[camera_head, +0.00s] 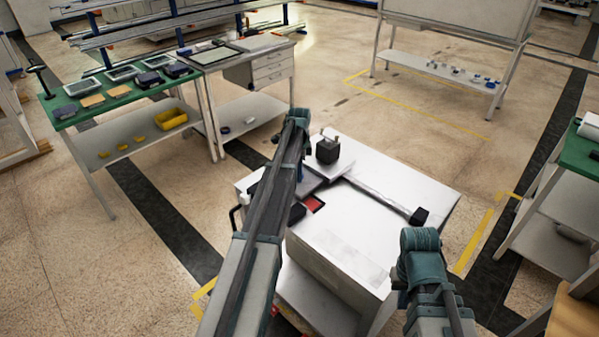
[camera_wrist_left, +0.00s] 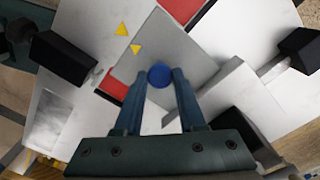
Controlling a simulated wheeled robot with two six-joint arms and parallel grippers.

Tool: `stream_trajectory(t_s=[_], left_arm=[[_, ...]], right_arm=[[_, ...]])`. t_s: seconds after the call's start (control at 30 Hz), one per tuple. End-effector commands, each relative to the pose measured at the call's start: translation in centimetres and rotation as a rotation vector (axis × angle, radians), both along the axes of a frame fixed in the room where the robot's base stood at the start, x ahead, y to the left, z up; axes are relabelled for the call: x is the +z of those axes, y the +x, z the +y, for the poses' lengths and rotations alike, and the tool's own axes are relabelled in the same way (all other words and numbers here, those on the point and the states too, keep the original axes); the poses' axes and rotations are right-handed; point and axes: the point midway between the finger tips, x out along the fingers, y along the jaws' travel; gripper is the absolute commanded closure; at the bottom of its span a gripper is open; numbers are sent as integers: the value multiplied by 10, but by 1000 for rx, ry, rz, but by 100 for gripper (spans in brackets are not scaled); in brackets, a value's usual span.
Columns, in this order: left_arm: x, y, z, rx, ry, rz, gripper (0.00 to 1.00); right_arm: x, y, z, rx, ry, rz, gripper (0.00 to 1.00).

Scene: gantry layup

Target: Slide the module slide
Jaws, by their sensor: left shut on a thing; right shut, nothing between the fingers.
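The module slide shows in the left wrist view as a flat grey plate (camera_wrist_left: 190,48) with a blue round knob (camera_wrist_left: 160,75) and two yellow triangle marks. Red strips (camera_wrist_left: 181,8) show along its edges. My left gripper (camera_wrist_left: 160,82) is shut on the blue knob, one finger on each side. In the head view, a small part of the grey plate (camera_head: 309,183) and a red patch (camera_head: 314,204) show beside my left arm, which hides much of them. My right arm stands at the lower right of the head view; its fingers are out of sight.
The white cabinet top (camera_head: 345,240) carries a black block (camera_head: 327,150) at the back and a bar ending in another black block (camera_head: 419,216) at the right. Green-topped benches stand at the left (camera_head: 120,100) and right (camera_head: 580,158). Floor around the cabinet is open.

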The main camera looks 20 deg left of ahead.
Motion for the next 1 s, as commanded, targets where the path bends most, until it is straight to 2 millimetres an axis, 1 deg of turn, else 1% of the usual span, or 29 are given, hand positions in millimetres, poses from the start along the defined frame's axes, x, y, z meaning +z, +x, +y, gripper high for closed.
stream_trajectory(t_s=[0.4, 0.47, 0.57, 0.67, 0.77, 0.97, 1.0], left_arm=[[0, 0, -1, 0, 0, 0, 100], [0, -1, -3, -1, 0, 0, 100], [0, -6, -13, -2, -1, 0, 100], [0, -13, -32, -4, -2, 1, 100], [0, -24, -59, -6, -3, 2, 100], [0, -47, -123, -7, -3, 3, 100], [0, -52, -136, -8, -3, 3, 100]], right_arm=[[0, 0, 0, 0, 0, 0, 100], [0, 0, 0, 0, 0, 0, 100], [0, 0, 0, 0, 0, 0, 100], [0, 0, 0, 0, 0, 0, 100], [0, 0, 0, 0, 0, 0, 100], [0, 0, 0, 0, 0, 0, 100], [0, 0, 0, 0, 0, 0, 100]])
